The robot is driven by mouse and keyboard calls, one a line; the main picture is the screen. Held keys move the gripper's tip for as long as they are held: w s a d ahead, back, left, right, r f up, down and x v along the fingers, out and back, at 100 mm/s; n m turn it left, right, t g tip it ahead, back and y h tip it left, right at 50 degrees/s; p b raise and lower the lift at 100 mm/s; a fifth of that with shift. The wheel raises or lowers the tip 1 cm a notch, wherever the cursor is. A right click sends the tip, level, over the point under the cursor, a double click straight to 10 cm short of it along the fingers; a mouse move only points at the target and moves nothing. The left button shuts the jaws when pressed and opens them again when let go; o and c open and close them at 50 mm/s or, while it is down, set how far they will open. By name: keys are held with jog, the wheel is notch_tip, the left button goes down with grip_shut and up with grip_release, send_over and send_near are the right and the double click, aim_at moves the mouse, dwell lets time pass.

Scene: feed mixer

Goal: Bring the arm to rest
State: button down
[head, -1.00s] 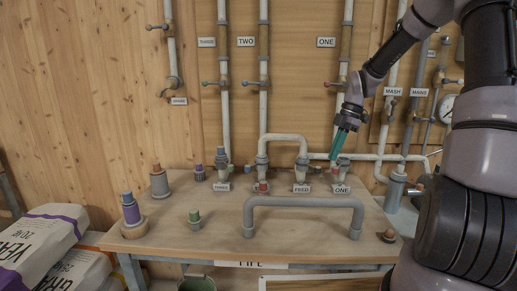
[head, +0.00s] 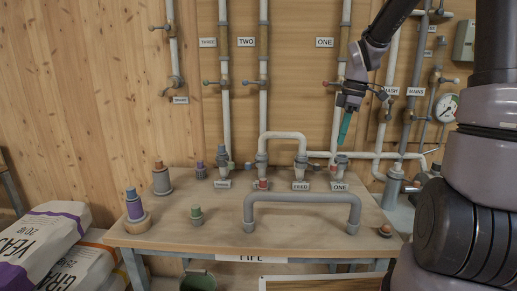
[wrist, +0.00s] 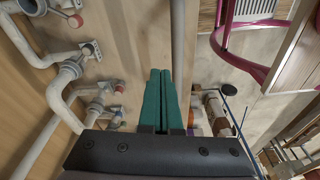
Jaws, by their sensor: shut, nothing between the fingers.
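My gripper (head: 345,127) hangs above the right part of the table, over the port labelled ONE (head: 341,187), apart from it and pointing down. Its green fingers are pressed together with nothing between them, as the wrist view also shows (wrist: 162,85). My arm reaches in from the right edge and bends down at the wrist in front of the wall pipes.
A grey U-shaped pipe (head: 302,201) stands on the wooden table (head: 170,232). A light pipe bridge (head: 282,136) joins two ports behind it. Several capped fittings stand at the left, including a purple one (head: 134,208). A gauge (head: 446,107) hangs at right. Sacks (head: 45,240) lie lower left.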

jog(key=s+r+m+t, duration=0.7)
jog(key=s+r+m, duration=0.7)
jog(key=s+m, duration=0.4)
jog(key=shift+s+m, duration=0.25)
jog(key=shift+m, duration=0.55)
jog(key=shift+r, duration=0.1)
